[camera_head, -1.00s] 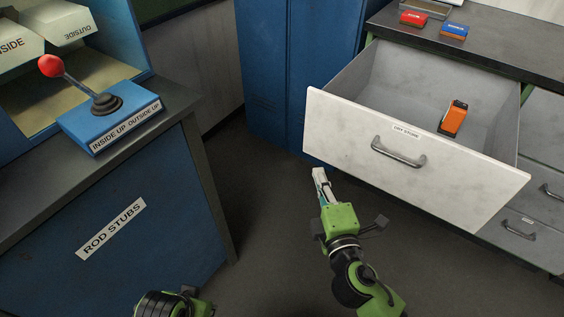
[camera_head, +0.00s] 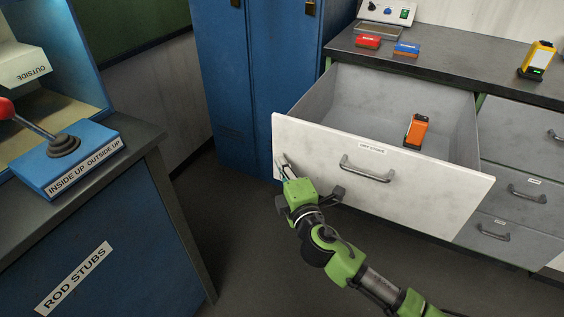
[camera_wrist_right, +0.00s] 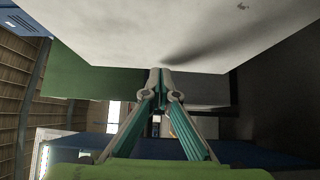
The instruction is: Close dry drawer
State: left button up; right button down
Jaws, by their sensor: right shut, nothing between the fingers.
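The dry store drawer (camera_head: 420,192) has a white front with a metal handle (camera_head: 367,170) and a small label, and it stands pulled out. An orange device (camera_head: 416,131) stands inside it. My right gripper (camera_head: 284,160) is shut and empty, with its fingertips at the left end of the drawer front, left of the handle. In the right wrist view the fingertips (camera_wrist_right: 160,72) lie close to a pale panel (camera_wrist_right: 150,30); I cannot tell whether they touch it. My left gripper is out of view.
Blue lockers (camera_head: 232,90) stand left of the drawer. A counter (camera_head: 455,72) above it holds a red block (camera_head: 367,41), a blue block (camera_head: 406,48) and a yellow device (camera_head: 537,60). A bench with a red-knobbed lever (camera_head: 35,130) is at left. Closed drawers (camera_head: 515,190) are at right.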

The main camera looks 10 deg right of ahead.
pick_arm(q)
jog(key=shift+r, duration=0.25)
pick_arm(e)
jog(key=shift+w+d, duration=0.15)
jog(key=shift+w, duration=0.1)
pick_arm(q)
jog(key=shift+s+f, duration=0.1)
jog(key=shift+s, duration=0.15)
